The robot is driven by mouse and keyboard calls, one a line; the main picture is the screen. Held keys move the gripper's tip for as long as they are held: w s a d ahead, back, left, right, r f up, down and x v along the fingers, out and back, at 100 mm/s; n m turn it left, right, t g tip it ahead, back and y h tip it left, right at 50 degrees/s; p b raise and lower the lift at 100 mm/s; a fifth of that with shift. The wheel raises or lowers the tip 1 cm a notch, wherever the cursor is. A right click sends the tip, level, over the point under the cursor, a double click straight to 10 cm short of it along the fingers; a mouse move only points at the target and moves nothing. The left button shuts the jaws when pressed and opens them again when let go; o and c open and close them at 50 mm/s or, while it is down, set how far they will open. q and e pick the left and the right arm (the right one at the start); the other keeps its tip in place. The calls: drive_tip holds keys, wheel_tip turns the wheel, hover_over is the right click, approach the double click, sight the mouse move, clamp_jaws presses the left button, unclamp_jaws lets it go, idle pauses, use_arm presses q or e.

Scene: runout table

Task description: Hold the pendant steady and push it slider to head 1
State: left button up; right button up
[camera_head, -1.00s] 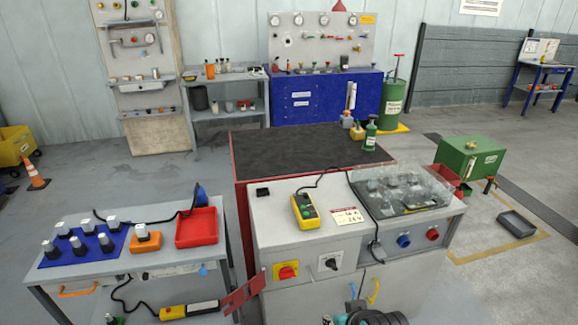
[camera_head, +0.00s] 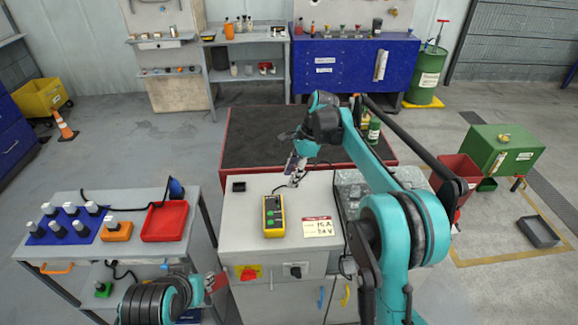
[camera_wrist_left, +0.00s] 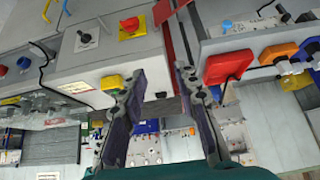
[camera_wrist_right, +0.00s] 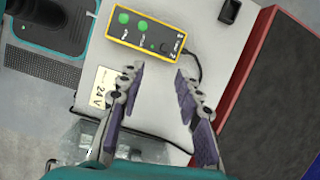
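The yellow pendant (camera_head: 273,216) with a dark face and green buttons lies on the grey cabinet top. In the right wrist view the pendant (camera_wrist_right: 146,33) lies beyond the fingertips, its slider end marked with small numbers and its cable leaving that end. My right gripper (camera_head: 295,172) is above the cabinet top, behind and right of the pendant, apart from it; its fingers (camera_wrist_right: 160,75) are spread and empty. My left gripper (camera_wrist_left: 157,78) is open and empty, low in front of the bench and cabinet; the pendant (camera_wrist_left: 112,82) shows beyond its left finger. The slider's position is too small to tell.
A white 24 V card (camera_head: 318,227) lies right of the pendant, and a small black box (camera_head: 239,186) behind it. The left bench holds a red tray (camera_head: 165,221), an orange block (camera_head: 116,232) and a blue mat (camera_head: 50,237) with several knobs. A dark-topped table (camera_head: 250,145) stands behind.

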use_arm(q)
drive_tip(key=o, duration=0.7)
drive_tip(key=shift+r, duration=0.4)
drive_tip(key=o, duration=0.5)
drive_tip(key=shift+w+d+r, duration=0.1)
drive_tip(key=shift+w+r, duration=0.1)
drive_tip(key=shift+c, duration=0.2)
drive_tip(key=g, duration=0.7)
hover_over(274, 223)
drive_tip(key=f, duration=0.5)
drive_tip(key=shift+s+a+f, duration=0.2)
drive_tip(key=shift+a+f, duration=0.05)
drive_tip(key=shift+f, duration=0.1)
drive_tip(key=shift+w+d+f, duration=0.15)
drive_tip(key=shift+d+f, duration=0.1)
drive_tip(key=shift+f, duration=0.3)
wheel_tip(274, 223, down, 7)
drive_tip(key=shift+f, duration=0.15)
